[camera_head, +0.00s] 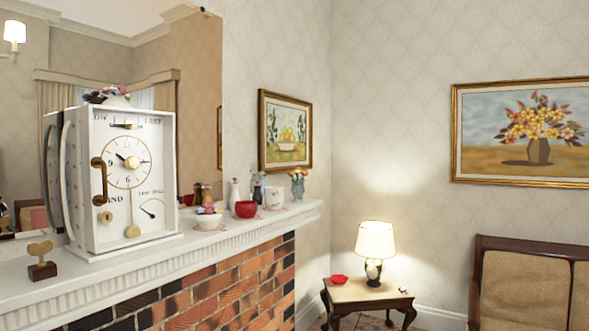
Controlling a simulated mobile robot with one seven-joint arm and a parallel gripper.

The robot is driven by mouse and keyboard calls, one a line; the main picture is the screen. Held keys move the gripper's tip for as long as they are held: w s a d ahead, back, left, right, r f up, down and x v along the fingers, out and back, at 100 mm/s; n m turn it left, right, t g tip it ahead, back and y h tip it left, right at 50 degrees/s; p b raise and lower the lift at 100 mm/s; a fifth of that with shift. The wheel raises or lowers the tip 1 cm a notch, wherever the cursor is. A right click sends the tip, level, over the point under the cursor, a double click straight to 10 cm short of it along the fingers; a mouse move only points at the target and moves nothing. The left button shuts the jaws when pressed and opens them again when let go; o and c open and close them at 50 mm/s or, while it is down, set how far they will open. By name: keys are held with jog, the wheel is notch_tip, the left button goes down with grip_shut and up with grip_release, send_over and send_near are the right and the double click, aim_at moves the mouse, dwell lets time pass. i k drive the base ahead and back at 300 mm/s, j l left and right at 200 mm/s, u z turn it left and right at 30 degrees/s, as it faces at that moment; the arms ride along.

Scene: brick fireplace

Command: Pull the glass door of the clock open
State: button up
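A white box-shaped clock (150,205) stands upright on the mantel shelf at the left. A dark bronze handle (99,181) runs upright along the left edge of the clock's front. The glass door cannot be made out apart from the front, which looks closed. My gripper is not in view, and nothing touches the clock.
The white mantel shelf (262,225) above the brick holds a small heart-topped ornament (41,261) left of the clock. A mirror (198,110) is behind. A side table (345,293) stands lower right.

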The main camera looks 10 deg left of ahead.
aim_at(90, 201)
jog(key=i+u, duration=0.1)
jog(key=u, duration=0.25)
jog(key=i+u, duration=0.1)
jog(key=u, duration=0.65)
jog(key=i+l, duration=0.05)
jog(key=l, duration=0.05)
